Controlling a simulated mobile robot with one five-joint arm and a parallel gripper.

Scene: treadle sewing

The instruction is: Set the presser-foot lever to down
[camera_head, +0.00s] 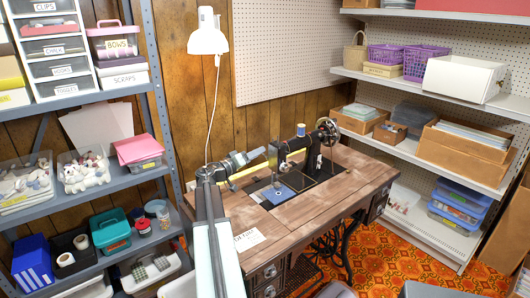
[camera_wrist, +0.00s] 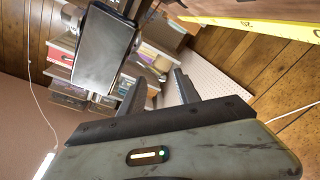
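The black sewing machine (camera_head: 312,152) stands on the wooden treadle table (camera_head: 330,190), with its handwheel (camera_head: 328,131) at the right. The presser-foot lever is too small to make out in the head view. My gripper (camera_head: 258,154) is raised over the table at the left end of the machine. In the wrist view its two dark fingers (camera_wrist: 157,82) stand apart with nothing between them. A dark part with a grey face (camera_wrist: 103,50), apparently the machine's head end, is close beyond the fingers, up and left. I cannot tell whether they touch.
A yellow measuring tape (camera_head: 247,174) runs beside my gripper; it also shows in the wrist view (camera_wrist: 255,24). A blue patch (camera_head: 280,193) lies on the machine bed. A white lamp (camera_head: 208,38) hangs above. Shelves (camera_head: 435,152) stand right and left. The table's right part is clear.

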